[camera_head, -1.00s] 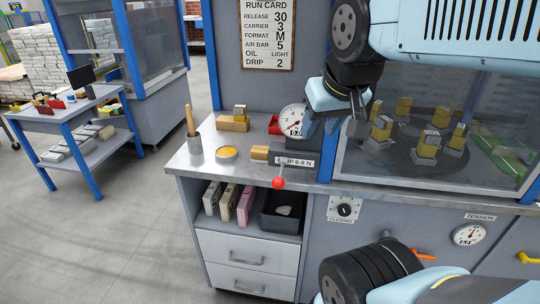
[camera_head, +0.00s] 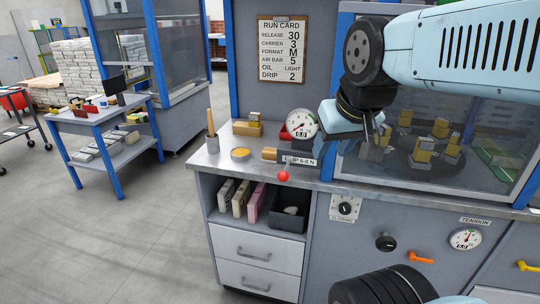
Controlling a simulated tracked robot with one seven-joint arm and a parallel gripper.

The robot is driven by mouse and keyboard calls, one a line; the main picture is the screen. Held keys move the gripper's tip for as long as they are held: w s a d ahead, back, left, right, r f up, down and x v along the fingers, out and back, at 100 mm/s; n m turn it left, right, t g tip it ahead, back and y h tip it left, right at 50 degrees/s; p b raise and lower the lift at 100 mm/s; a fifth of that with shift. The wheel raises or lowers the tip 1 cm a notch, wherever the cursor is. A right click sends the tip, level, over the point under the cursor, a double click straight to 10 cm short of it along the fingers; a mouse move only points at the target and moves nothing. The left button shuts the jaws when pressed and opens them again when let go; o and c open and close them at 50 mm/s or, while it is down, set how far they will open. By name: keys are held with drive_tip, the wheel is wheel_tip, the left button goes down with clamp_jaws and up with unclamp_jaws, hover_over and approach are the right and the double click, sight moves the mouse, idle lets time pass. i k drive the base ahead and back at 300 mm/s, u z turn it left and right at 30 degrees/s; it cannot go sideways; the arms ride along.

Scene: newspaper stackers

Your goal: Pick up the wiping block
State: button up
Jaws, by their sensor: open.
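Two block-like things on the metal counter could be the wiping block; I cannot tell which. One is a tan block (camera_head: 244,129) with a smaller yellow-and-grey piece on it, at the back of the counter. The other is a small tan block (camera_head: 269,154) at the left end of the grey gauge stand. My gripper (camera_head: 372,132) is open, with its fingers pointing down in front of the glass, right of the round dial (camera_head: 301,124). It is apart from both blocks, and its fingers are small and partly blurred against the dark background.
The counter (camera_head: 218,158) also holds a brush in a grey cup (camera_head: 212,144) and a round yellow-topped tin (camera_head: 240,154). A red-knobbed lever (camera_head: 283,176) sticks out in front. A dark bin (camera_head: 275,218) sits on the shelf below. A glass enclosure (camera_head: 400,172) stands at right.

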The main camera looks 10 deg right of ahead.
sight(269, 154)
drive_tip(key=u, duration=1.15)
drive_tip(key=i, duration=0.1)
drive_tip(key=z, duration=4)
drive_tip(key=i, duration=0.2)
drive_tip(key=u, duration=3)
drive_tip(key=i, duration=0.5)
